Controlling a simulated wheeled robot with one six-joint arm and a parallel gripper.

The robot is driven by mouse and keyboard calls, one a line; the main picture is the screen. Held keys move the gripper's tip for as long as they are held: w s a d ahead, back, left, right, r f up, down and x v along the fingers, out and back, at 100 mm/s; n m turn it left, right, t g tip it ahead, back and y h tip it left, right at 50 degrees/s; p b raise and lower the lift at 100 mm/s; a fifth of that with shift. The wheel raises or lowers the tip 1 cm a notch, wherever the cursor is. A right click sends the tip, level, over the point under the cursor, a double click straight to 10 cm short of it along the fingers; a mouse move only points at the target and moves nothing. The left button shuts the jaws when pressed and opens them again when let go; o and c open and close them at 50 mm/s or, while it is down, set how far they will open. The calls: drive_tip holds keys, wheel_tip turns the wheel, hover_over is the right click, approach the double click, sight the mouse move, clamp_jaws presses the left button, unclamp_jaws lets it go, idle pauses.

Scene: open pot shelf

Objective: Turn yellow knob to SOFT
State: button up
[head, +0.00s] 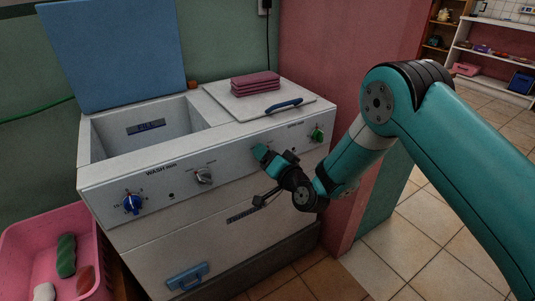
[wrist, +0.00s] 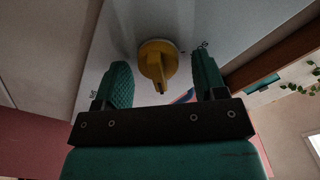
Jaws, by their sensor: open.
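The yellow knob (wrist: 157,60) shows in the wrist view on the white panel. Its raised grip runs up and down in that picture, its narrow end low. My gripper (wrist: 163,72) is open, one teal finger left of the knob and one right, with gaps on both sides and nothing held. In the head view my gripper (head: 272,157) is at the front panel of the washing machine (head: 237,166), between the grey and green knobs. There it hides the yellow knob.
The panel also has a blue knob (head: 132,203), a grey knob (head: 203,176) and a green knob (head: 317,135). A blue lid (head: 115,50) stands open. Folded pink cloths (head: 255,83) lie on the white lid. A pink basket (head: 50,228) is at lower left.

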drive_tip(key=c, duration=0.9)
drive_tip(key=shift+s+a, duration=0.1)
drive_tip(key=shift+a, duration=0.1)
drive_tip(key=shift+d, duration=0.15)
drive_tip(key=n+b, duration=0.3)
drive_tip(key=shift+f, duration=0.2)
drive_tip(key=n+b, duration=0.6)
drive_tip(key=b, duration=0.1)
drive_tip(key=shift+a, duration=0.2)
drive_tip(key=n+b, duration=0.4)
drive_tip(key=b, duration=0.1)
drive_tip(key=shift+s+a+n, duration=0.15)
drive_tip(key=shift+n, duration=0.25)
drive_tip(key=shift+s+a+r+n+b, duration=0.1)
drive_tip(key=shift+r+n+b, duration=0.05)
drive_tip(key=shift+n+b, duration=0.85)
drive_tip(key=shift+r+n+b, duration=0.1)
drive_tip(key=shift+n+b, duration=0.65)
drive_tip(key=shift+n, duration=0.35)
